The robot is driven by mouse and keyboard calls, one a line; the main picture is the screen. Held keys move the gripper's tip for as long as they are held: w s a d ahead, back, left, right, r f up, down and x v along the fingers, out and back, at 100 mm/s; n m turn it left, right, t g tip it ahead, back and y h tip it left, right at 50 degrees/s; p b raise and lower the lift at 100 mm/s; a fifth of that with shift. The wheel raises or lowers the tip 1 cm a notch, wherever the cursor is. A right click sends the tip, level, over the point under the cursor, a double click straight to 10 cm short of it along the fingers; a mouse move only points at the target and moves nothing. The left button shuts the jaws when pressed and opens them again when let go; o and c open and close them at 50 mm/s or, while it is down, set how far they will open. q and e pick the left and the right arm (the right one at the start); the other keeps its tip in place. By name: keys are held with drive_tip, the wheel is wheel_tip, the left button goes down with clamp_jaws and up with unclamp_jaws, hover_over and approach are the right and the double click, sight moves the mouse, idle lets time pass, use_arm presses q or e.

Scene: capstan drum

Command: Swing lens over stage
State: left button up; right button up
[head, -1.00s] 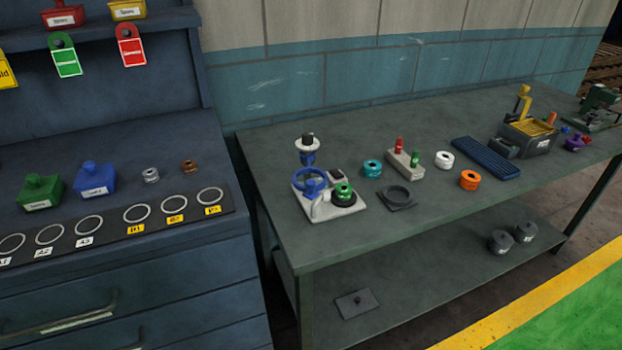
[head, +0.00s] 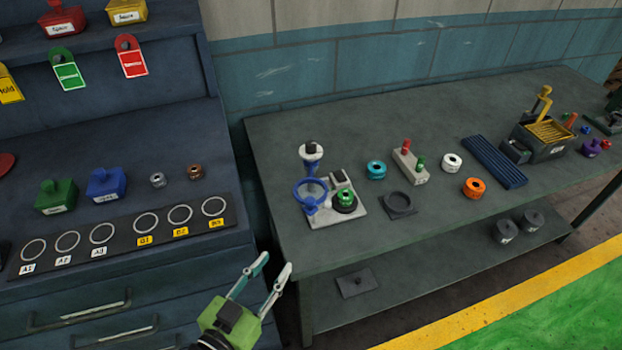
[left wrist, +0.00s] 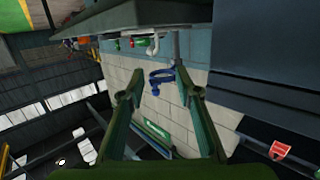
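The lens is a blue ring (head: 310,192) with a small blue knob below it, at the left side of a white-based stand (head: 335,216) on the grey bench. The stage is a dark round seat (head: 345,206) with a green ring-shaped piece (head: 345,196) on it, to the right of the lens. The lens is beside the stage, not over it. My left gripper (head: 277,264) is open and empty, in front of the bench's left end, short of the stand. In the left wrist view, the blue ring (left wrist: 160,74) shows between the open fingers, farther off. My right gripper is not in view.
A blue cabinet (head: 150,265) is at left. The bench's front edge lies between my gripper and the stand.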

use_arm(q)
drive_tip(key=t+h, duration=0.1)
approach(308, 204)
drive_tip(key=v, duration=0.3)
drive_tip(key=p+x, duration=0.4)
drive_tip(key=x, duration=1)
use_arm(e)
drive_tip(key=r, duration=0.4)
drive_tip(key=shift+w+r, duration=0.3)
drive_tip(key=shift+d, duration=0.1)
use_arm(q)
clamp_jaws()
